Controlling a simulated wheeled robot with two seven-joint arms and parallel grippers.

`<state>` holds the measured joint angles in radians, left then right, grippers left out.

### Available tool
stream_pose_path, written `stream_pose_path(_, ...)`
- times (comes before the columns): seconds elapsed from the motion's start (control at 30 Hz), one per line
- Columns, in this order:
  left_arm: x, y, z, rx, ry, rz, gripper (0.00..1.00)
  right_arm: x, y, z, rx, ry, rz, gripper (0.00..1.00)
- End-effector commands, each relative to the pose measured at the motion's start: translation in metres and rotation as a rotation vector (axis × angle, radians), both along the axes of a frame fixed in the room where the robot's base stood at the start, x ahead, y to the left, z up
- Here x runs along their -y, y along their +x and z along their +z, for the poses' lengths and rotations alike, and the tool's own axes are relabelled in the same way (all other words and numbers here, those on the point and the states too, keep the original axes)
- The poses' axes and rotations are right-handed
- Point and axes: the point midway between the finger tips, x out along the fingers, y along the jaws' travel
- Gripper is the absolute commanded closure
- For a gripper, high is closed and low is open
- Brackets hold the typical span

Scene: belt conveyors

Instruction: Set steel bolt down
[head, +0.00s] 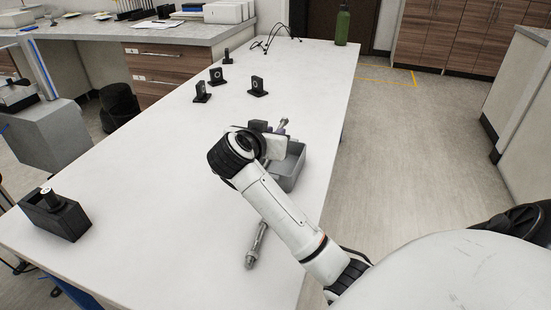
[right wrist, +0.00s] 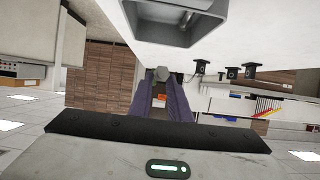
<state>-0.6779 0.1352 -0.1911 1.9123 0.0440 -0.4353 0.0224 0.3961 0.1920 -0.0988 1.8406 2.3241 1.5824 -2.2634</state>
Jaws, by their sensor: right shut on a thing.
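My right gripper (head: 267,128) is over the table beside a grey open tray, shut on a steel bolt (head: 283,124). In the right wrist view the bolt's round end (right wrist: 161,73) shows between the two fingertips. The gap between this bolt and the table cannot be judged. A second steel bolt (head: 257,246) lies on the white table nearer me, partly behind my right forearm. The grey tray (head: 297,168) is partly hidden by my wrist; its rim also shows at the top of the right wrist view (right wrist: 185,38). My left gripper is not seen.
The white table (head: 150,180) is mostly clear to the left. Several small black stands (head: 257,86) are farther back. A black block (head: 55,216) with a round metal piece is at the left edge. A green bottle (head: 342,26) and dark cables (head: 275,35) are at the far end.

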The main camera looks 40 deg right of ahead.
Motion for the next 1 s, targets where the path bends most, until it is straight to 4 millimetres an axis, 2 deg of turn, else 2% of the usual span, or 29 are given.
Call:
stream_pose_path(0.03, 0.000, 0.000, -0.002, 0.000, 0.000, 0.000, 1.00, 0.000, -0.001, -0.012, -0.005, -0.001, 0.001, 1.00)
stream_pose_path(0.1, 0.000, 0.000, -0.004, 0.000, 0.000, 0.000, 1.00, 0.000, 0.000, -0.023, -0.004, -0.002, 0.002, 1.00)
stream_pose_path(0.27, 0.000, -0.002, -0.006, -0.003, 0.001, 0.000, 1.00, -0.001, 0.000, -0.037, -0.002, -0.002, 0.004, 1.00)
stream_pose_path(0.53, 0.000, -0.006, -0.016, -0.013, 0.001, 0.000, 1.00, -0.001, 0.000, -0.078, -0.003, -0.002, 0.005, 1.00)
stream_pose_path(1.0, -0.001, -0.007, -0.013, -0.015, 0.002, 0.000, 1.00, -0.001, 0.001, -0.085, -0.001, 0.000, 0.006, 1.00)
